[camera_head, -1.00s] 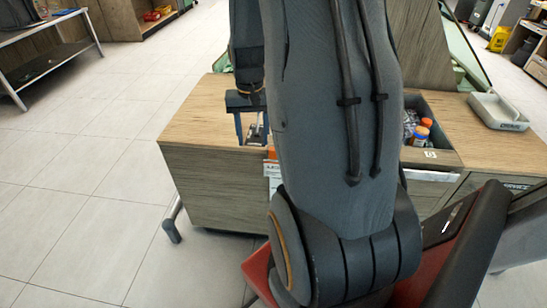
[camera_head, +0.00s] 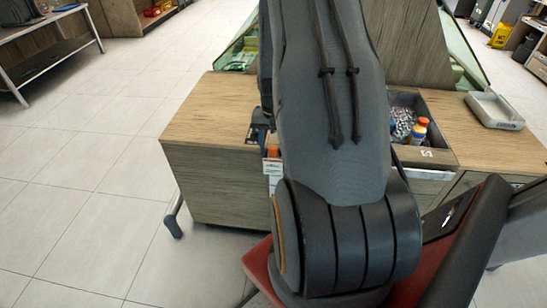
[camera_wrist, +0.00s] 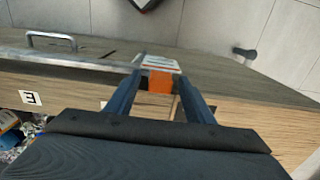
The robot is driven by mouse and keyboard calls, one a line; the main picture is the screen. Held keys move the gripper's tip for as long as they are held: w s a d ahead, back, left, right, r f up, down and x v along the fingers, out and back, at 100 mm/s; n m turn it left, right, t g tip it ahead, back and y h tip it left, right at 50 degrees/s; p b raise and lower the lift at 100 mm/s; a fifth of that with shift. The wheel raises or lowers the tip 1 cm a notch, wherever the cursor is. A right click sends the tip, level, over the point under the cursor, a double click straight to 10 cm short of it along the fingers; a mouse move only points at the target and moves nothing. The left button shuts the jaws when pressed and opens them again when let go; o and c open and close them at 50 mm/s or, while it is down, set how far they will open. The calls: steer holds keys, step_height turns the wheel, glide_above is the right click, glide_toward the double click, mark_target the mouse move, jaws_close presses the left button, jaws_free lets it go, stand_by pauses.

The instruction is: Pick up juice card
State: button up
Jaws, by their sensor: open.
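The juice card (camera_head: 272,168), white with an orange top part, is at the front edge of the wooden counter, partly hidden by my arm in the head view. In the wrist view the card (camera_wrist: 160,80) shows its orange end facing me and its white part beyond, past the counter edge. My gripper (camera_wrist: 160,88) is open. Its two fingers appear on either side of the card's orange end. I cannot tell whether they touch it. In the head view only a small part of my gripper (camera_head: 262,122) shows beside my arm.
An open drawer (camera_head: 437,155) right of my arm holds an orange-capped bottle (camera_head: 418,130) and crumpled clear items. A grey tray (camera_head: 494,112) sits on the counter's right. A metal handle (camera_wrist: 50,38) is on the counter front. The left counter top (camera_head: 205,118) is clear.

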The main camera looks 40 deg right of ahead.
steer(key=shift+f, duration=0.35)
steer(key=c, duration=1.1)
steer(key=shift+r, duration=0.1)
